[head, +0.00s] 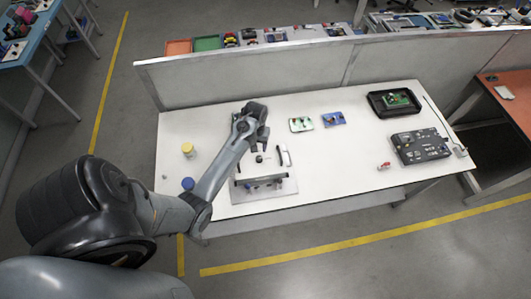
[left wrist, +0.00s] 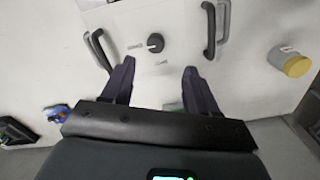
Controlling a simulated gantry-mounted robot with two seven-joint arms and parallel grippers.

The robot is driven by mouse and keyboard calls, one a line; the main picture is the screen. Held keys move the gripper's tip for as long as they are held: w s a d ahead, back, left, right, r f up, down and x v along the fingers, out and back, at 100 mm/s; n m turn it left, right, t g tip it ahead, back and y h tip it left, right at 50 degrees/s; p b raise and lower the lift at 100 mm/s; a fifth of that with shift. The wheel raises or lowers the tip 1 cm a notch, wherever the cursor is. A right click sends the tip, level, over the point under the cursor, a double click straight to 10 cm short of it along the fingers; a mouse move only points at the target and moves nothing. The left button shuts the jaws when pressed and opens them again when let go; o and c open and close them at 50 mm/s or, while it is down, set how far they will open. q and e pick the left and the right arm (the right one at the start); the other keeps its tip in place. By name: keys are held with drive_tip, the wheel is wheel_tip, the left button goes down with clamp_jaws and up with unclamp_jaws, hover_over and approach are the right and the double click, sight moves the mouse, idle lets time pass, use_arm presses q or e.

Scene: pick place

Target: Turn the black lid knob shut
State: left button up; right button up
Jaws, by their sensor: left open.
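In the left wrist view the black lid knob (left wrist: 155,42) is a small round dark cap on a white surface, just beyond my open fingertips. In the head view a small dark shape that looks like the knob (head: 259,158) lies just below my left gripper (head: 258,148). My left gripper (left wrist: 157,66) is open and empty, its two fingers spread either side of the line to the knob and apart from it. How high the fingers are above the knob I cannot tell. My right gripper is not in view.
Dark bar handles (left wrist: 97,48) (left wrist: 213,28) flank the knob. A yellow-topped jar (head: 187,149) and a blue-topped one (head: 187,184) stand left. A fixture board (head: 263,196) lies in front.

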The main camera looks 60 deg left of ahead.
sight(259, 158)
use_arm(q)
drive_tip(key=f, duration=0.6)
drive_tip(key=w+f, duration=0.1)
drive_tip(key=f, duration=0.3)
drive_tip(key=shift+s, duration=0.1)
drive_tip(key=shift+c, duration=0.4)
drive_tip(key=c, duration=1)
